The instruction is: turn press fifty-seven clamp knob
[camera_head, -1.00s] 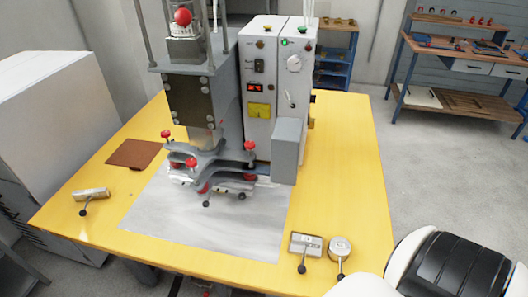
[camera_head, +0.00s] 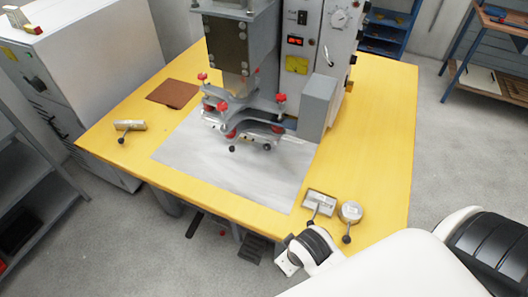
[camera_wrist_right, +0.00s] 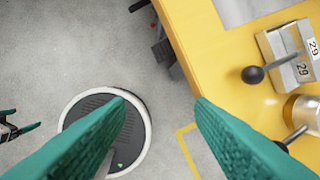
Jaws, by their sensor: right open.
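The press (camera_head: 232,45) stands on the yellow table with a grey clamp frame (camera_head: 262,104) low at its front. Several red knobs sit on this frame, one at its right (camera_head: 281,98) and one at its left (camera_head: 202,77). I cannot read a fifty-seven on any of them. My right gripper (camera_wrist_right: 162,105) is open and empty, its teal fingers apart over the floor beside the table edge. In the head view its fingers are hidden or out of frame. A small teal-tipped gripper, apparently my left (camera_wrist_right: 16,124), shows at the wrist view's left edge, too small to judge.
A lever block (camera_head: 319,203) marked 29 in the wrist view (camera_wrist_right: 290,58) and a round lever piece (camera_head: 350,211) stand at the table's front right corner. Another lever block (camera_head: 130,126) lies at the left. A grey box (camera_head: 318,105) stands right of the clamp frame.

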